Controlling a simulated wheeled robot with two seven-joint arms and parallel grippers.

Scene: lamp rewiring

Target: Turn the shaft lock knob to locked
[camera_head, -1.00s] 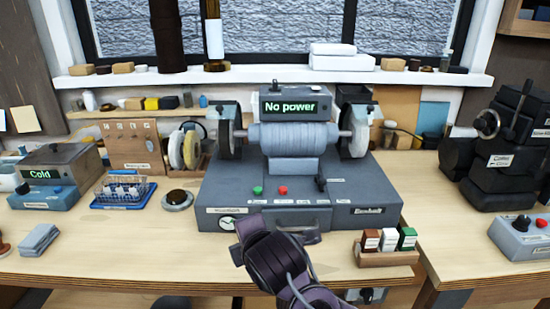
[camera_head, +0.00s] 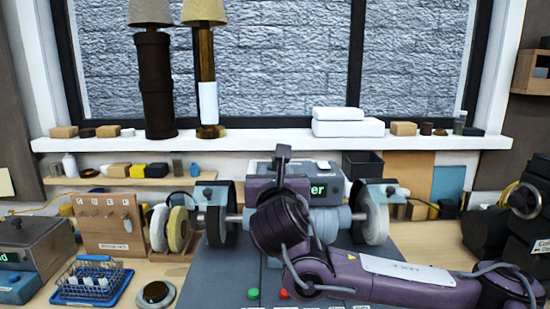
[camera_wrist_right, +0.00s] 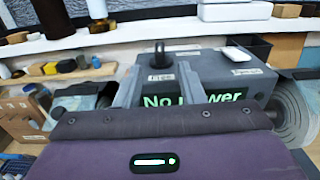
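The bench grinder (camera_head: 345,285) stands on the bench, with a wheel at each end of its shaft. Its display box (camera_head: 328,190) reads "No power" in the right wrist view (camera_wrist_right: 225,75). There, a small dark upright knob (camera_wrist_right: 160,54) stands on top of the box, with small labels too blurred to read surely. My right gripper (camera_head: 283,152) is above the grinder at the box. In the right wrist view its two grey fingers (camera_wrist_right: 162,82) are apart, and the knob shows between and beyond them. Contact cannot be told. The knob is not clear in the head view. My left gripper is out of view.
A window sill (camera_head: 260,142) with two lamps (camera_head: 156,85) and white boxes (camera_head: 348,127) runs behind. A blue tray with a wire basket (camera_head: 88,283) and a pegboard stand (camera_head: 110,222) are left. A dark machine (camera_head: 500,225) stands right.

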